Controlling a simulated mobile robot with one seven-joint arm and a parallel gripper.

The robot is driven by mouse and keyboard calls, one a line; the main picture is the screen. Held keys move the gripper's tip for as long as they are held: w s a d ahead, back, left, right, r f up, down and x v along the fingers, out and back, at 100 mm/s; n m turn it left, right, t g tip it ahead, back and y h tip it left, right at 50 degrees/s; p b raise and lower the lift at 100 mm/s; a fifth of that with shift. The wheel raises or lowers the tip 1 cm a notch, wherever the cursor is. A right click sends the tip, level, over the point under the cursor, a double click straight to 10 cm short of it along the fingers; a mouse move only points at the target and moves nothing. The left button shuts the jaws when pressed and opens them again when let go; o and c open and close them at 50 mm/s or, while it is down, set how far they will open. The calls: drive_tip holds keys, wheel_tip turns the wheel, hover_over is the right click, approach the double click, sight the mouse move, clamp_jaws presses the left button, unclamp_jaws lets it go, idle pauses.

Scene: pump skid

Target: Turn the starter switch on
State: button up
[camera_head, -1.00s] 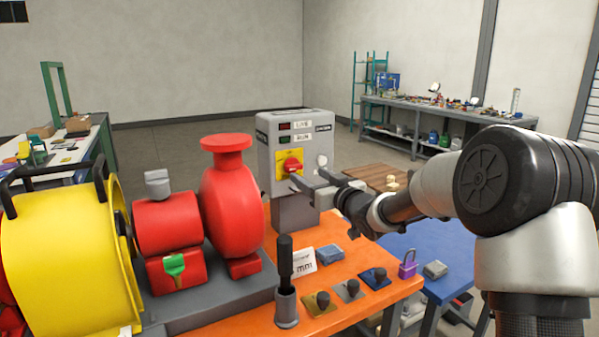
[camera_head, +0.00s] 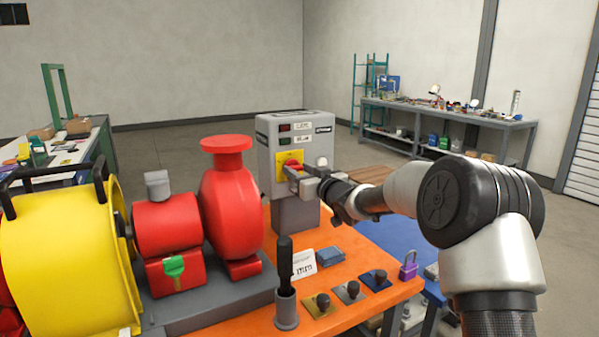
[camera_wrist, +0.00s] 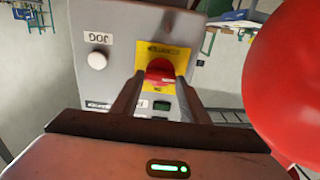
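In the wrist view the red knob (camera_wrist: 160,70) lies between my two fingertips (camera_wrist: 161,82). My gripper is open, with one finger on each side of the knob and a visible gap at each side. Whether the tips reach the knob's depth is hard to tell. The plate's small lettering is not readable.
A white button (camera_wrist: 97,60) sits beside the switch. The red pump (camera_head: 230,200) stands close to the left of the box and fills the wrist view's right side. A black-handled tool (camera_head: 285,262), several small knob plates (camera_head: 350,290) and a purple padlock (camera_head: 408,265) are on the bench.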

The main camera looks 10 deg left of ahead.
drive_tip(key=shift+c, duration=0.5)
drive_tip(key=shift+r+m+p, duration=0.15)
drive_tip(key=shift+m+p, duration=0.25)
drive_tip(key=shift+p, duration=0.15)
drive_tip(key=shift+m+p, duration=0.6)
drive_tip(key=shift+p, duration=0.1)
drive_tip(key=m+p, duration=0.2)
drive_tip(key=shift+w+d+m, duration=0.1)
drive_tip(key=shift+d+m, duration=0.05)
drive_tip(key=shift+m, duration=0.15)
drive_tip(key=m+p, duration=0.3)
drive_tip(key=m, duration=0.3)
drive_tip(key=shift+f, duration=0.2)
drive_tip(key=m, duration=0.4)
drive_tip(key=shift+f+m, duration=0.15)
drive_tip(key=shift+m, duration=1.45)
